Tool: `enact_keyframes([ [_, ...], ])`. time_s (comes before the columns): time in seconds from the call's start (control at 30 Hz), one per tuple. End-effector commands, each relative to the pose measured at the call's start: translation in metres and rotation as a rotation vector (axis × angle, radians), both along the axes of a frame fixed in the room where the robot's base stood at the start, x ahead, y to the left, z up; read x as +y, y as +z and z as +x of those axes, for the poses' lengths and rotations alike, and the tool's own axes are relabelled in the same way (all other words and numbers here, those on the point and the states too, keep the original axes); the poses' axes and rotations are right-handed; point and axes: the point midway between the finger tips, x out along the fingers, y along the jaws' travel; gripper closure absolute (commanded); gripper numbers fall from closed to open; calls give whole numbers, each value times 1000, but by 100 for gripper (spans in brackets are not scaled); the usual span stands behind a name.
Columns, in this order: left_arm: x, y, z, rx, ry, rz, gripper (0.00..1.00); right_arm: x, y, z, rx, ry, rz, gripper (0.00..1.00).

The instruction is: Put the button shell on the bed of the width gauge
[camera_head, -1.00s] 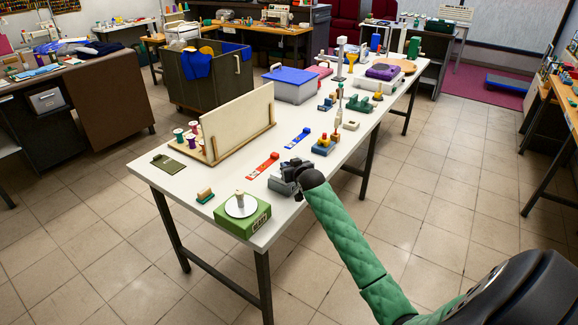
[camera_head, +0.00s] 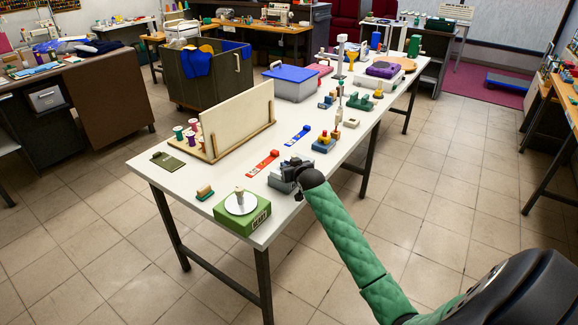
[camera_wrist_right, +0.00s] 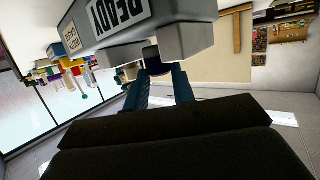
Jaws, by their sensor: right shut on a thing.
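My right gripper (camera_head: 288,172) is low over the near right edge of the white table. In the right wrist view its two blue fingers (camera_wrist_right: 160,72) are shut on a small dark piece (camera_wrist_right: 152,56), which seems to be the button shell. Only part of the piece shows. A grey device with a READY label (camera_wrist_right: 118,14), which seems to be the width gauge, is right at the fingertips. The piece appears between its two grey blocks. I cannot tell whether it touches the bed. In the head view the gauge (camera_head: 277,184) is partly hidden by the gripper. My left gripper is not in view.
A green box with a white disc (camera_head: 243,214) stands at the table's near corner. A red strip (camera_head: 263,163), a blue strip (camera_head: 298,136) and a blue base with coloured blocks (camera_head: 323,145) lie close by. An upright board (camera_head: 238,122) stands behind.

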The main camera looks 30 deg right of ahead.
Motion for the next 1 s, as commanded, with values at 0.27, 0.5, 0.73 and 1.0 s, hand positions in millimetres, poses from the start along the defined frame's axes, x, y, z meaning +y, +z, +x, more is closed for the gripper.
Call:
enact_keyframes([
  [0.27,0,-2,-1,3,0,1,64,0,-4,0,1,0,0,99],
  [0.5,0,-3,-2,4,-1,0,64,0,-7,0,0,0,0,99],
  [0.73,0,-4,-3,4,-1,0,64,0,-9,0,0,0,0,99],
  [1.0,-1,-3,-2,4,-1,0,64,0,-10,0,0,0,0,49],
])
